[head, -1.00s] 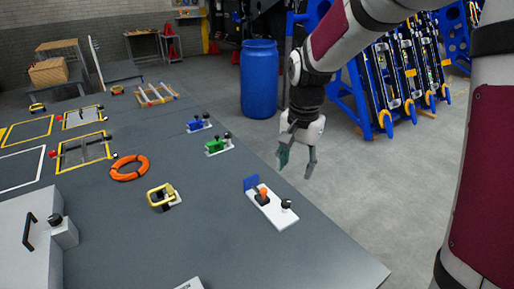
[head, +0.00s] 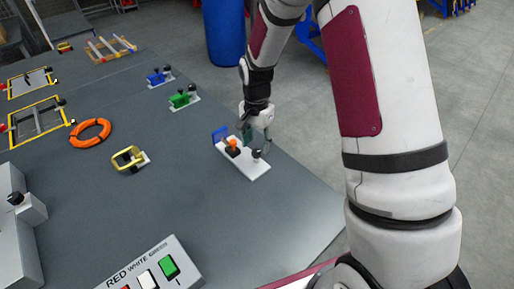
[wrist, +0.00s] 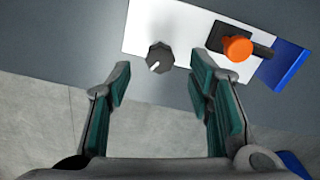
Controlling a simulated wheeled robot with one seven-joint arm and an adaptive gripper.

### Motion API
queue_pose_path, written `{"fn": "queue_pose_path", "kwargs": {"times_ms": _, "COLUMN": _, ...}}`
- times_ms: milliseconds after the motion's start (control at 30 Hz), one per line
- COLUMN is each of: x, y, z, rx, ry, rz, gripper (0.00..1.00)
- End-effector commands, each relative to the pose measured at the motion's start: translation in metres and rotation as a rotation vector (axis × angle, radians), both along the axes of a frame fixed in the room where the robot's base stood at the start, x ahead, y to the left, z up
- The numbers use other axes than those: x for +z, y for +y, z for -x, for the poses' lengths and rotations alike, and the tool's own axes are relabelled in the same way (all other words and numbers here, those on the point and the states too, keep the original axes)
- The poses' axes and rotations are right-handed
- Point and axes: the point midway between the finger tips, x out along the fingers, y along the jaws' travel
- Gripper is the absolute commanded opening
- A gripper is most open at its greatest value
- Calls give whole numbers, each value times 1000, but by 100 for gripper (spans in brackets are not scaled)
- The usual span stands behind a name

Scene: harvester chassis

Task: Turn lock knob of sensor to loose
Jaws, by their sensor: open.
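A white plate (head: 256,170) on the grey table carries an orange cylindrical part in a black holder (head: 232,147), a blue piece (head: 219,134) and a black knob (head: 256,154); I take this for the sensor unit. In the wrist view the dark knob (wrist: 160,57), with a white pointer line, sits on the white plate (wrist: 135,25), left of the orange part (wrist: 237,48) and blue piece (wrist: 285,65). My gripper (wrist: 161,78) is open, its green-padded fingers left and right of the knob's line, apart from it. In the head view my gripper (head: 257,137) is just above the knob.
Green (head: 182,99) and blue (head: 158,76) units, a yellow handle unit (head: 128,158) and an orange ring (head: 90,132) lie on the table. A button box (head: 150,272) is at the front. The table edge runs close by the white plate, with open floor beyond.

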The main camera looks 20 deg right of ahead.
Motion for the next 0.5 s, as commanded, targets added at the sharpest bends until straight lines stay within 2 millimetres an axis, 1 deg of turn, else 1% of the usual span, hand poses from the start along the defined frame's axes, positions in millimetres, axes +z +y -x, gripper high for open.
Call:
{"fn": "queue_pose_path", "kwargs": {"times_ms": 33, "x": -8, "y": 0, "z": 1, "rx": 0, "ry": 3, "rz": 0, "gripper": 47}}
{"fn": "queue_pose_path", "kwargs": {"times_ms": 100, "x": -17, "y": 0, "z": 1, "rx": 0, "ry": 1, "rz": 0, "gripper": 47}}
{"fn": "queue_pose_path", "kwargs": {"times_ms": 200, "x": -26, "y": 0, "z": 0, "rx": 0, "ry": 1, "rz": 1, "gripper": 47}}
{"fn": "queue_pose_path", "kwargs": {"times_ms": 333, "x": -32, "y": 0, "z": 0, "rx": 0, "ry": -1, "rz": -1, "gripper": 47}}
{"fn": "queue_pose_path", "kwargs": {"times_ms": 500, "x": -33, "y": 0, "z": 0, "rx": 0, "ry": -1, "rz": 0, "gripper": 47}}
